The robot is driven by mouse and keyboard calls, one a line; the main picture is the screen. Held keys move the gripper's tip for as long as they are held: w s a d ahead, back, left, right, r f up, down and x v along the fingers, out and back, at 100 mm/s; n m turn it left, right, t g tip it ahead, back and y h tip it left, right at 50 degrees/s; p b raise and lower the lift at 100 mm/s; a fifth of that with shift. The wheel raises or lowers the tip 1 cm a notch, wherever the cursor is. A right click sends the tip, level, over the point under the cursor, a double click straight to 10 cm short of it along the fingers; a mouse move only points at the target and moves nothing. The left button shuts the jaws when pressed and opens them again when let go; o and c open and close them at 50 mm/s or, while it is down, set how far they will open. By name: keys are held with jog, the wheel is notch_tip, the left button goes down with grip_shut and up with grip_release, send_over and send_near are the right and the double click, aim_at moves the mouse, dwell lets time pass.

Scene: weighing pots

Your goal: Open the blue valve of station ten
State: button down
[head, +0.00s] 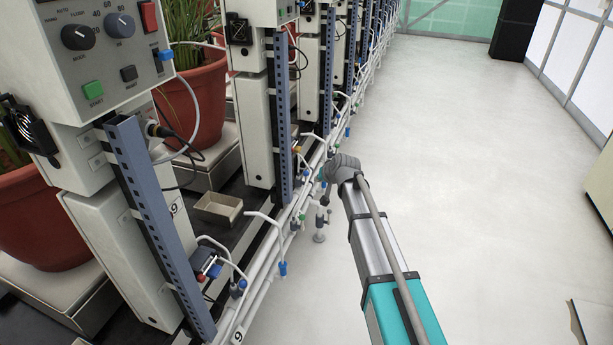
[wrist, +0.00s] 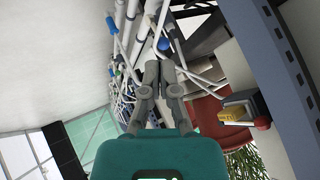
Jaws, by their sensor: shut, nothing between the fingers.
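In the wrist view my gripper (wrist: 160,66) has its two grey fingers together, with nothing held. A blue fitting (wrist: 163,44) on a white pipe shows just beyond the fingertips; I cannot tell whether they touch. Another blue fitting (wrist: 110,23) is at the upper left. In the head view my arm reaches to the pipes beside the second station, and its wrist mostly hides the gripper. The nearest station carries a 9 label (head: 237,337); no 10 label is readable, and the valve's handle position is unclear.
White pipes (head: 262,262) run along the row of stations. A bent white tube with a blue end (head: 282,268) stands out from them. A blue-grey post (head: 150,210) and a control box (head: 105,55) stand at the left.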

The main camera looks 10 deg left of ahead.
aim_at(306, 178)
jog(key=n, duration=0.5)
jog(key=a+n+p, duration=0.1)
jog(key=n, duration=0.4)
jog(key=r+n+g+p, duration=0.1)
jog(key=n, duration=0.4)
jog(key=shift+a+n+h, duration=0.35)
jog(key=shift+n+h, duration=0.05)
jog(key=b+x, duration=0.2)
jog(key=x, duration=0.1)
jog(key=w+b+x, duration=0.1)
jog(key=b+x, duration=0.1)
jog(key=x, duration=0.2)
jog(key=w+r+b+x, duration=0.1)
jog(key=b+x, duration=0.2)
jog(key=x, duration=0.1)
jog(key=shift+w+d+r, duration=0.1)
jog(key=shift+w, duration=0.6)
